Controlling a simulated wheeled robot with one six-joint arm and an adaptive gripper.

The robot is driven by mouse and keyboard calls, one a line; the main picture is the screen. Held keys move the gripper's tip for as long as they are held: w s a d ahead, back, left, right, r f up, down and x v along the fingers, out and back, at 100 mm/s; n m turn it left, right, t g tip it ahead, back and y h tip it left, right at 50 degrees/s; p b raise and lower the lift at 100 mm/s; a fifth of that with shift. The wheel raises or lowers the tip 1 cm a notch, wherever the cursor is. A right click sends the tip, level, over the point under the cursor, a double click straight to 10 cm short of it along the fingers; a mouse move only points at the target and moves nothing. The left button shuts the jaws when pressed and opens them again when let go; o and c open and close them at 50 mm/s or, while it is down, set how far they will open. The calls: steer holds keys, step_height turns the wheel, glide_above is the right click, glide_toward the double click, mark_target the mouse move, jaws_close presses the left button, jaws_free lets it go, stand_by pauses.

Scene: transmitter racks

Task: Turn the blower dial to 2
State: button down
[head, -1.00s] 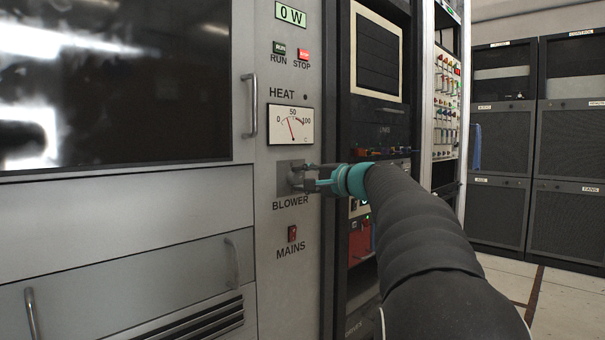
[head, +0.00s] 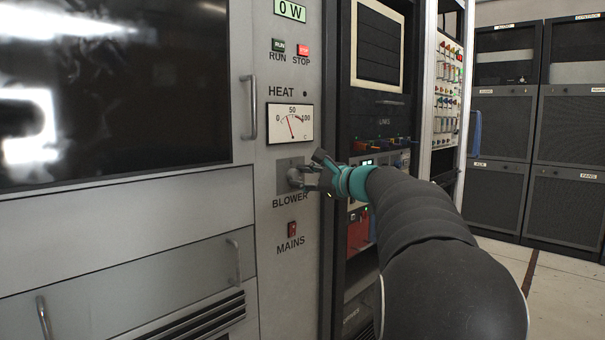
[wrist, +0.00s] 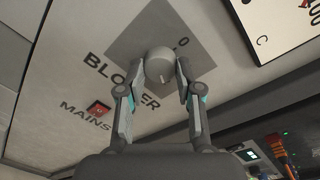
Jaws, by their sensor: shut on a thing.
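The blower dial (head: 294,177) is a round grey knob on a darker square plate above the BLOWER label. In the wrist view, the dial (wrist: 160,66) shows a short pale mark near its lower edge, and a "0" is printed on the plate at its upper right. Other numbers are not readable. My gripper (head: 307,176) is at the panel, shut on the dial. In the wrist view, the gripper's fingers (wrist: 158,84) sit on either side of the knob. The fingers are tilted relative to the panel in the head view.
The heat meter (head: 290,123) is just above the dial, and the red mains switch (head: 292,229) is below. RUN (head: 278,46) and STOP (head: 303,50) buttons are higher up. A door handle (head: 249,108) stands out at left. An equipment rack (head: 383,95) is at right.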

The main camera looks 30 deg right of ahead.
stand_by(0.4)
steer(key=c, duration=0.8)
jaws_free()
steer(key=shift+o, duration=0.2)
steer(key=v, duration=1.2)
